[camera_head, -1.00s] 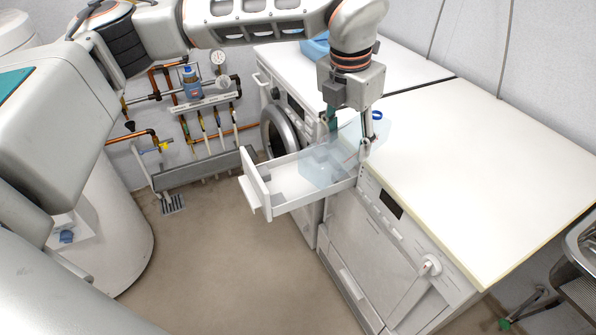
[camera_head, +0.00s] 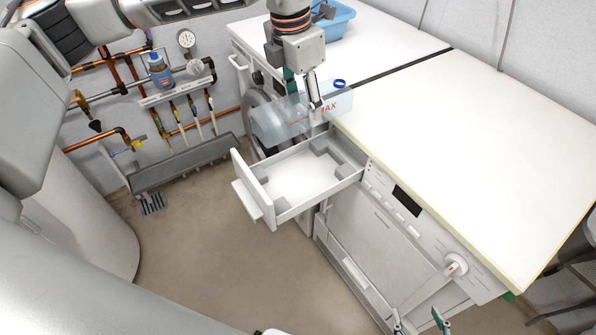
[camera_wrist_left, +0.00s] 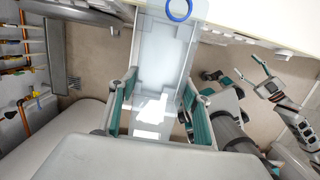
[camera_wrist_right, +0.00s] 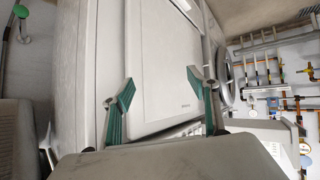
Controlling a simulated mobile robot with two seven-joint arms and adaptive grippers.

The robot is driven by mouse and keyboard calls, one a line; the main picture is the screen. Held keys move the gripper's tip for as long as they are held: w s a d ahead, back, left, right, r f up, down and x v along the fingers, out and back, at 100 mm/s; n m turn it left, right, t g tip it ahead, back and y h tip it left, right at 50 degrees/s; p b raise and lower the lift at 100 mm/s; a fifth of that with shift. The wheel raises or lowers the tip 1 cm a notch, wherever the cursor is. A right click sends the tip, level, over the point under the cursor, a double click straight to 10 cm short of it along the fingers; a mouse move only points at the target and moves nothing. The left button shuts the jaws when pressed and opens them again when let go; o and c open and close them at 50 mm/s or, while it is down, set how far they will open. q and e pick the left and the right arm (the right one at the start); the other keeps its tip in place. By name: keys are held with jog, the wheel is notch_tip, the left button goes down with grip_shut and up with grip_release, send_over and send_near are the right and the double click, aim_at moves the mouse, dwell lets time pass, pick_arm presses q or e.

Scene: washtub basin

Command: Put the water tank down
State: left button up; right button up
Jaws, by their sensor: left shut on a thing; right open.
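The water tank (camera_head: 277,127) is a long, translucent bluish container with a blue ring-shaped cap (camera_head: 340,84) and red lettering. My left gripper (camera_head: 314,98) is shut on it and holds it up near the left front edge of the counter, beyond the open drawer. In the left wrist view the tank (camera_wrist_left: 163,55) lies between the teal fingers of my left gripper (camera_wrist_left: 160,108). The white drawer (camera_head: 262,188) is pulled out, with grey blocks inside and no tank in it. My right gripper (camera_head: 420,320) is open and empty, low before the white appliance.
The white countertop (camera_head: 470,150) is broad and bare. A blue basin (camera_head: 335,22) stands on the farther counter. Pipes with gauges and a blue bottle (camera_head: 160,70) are on the wall at left, above a grey trough (camera_head: 185,163). The floor (camera_head: 200,250) before the drawer is clear.

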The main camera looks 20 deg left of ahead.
pick_arm(q)
jog(key=shift+f, duration=0.25)
jog(key=shift+f+b, duration=0.9)
jog(key=shift+f, duration=8.8)
jog(key=shift+f, duration=0.15)
jog(key=o, duration=1.4)
jog(key=shift+c, duration=0.2)
jog(key=shift+o, duration=0.2)
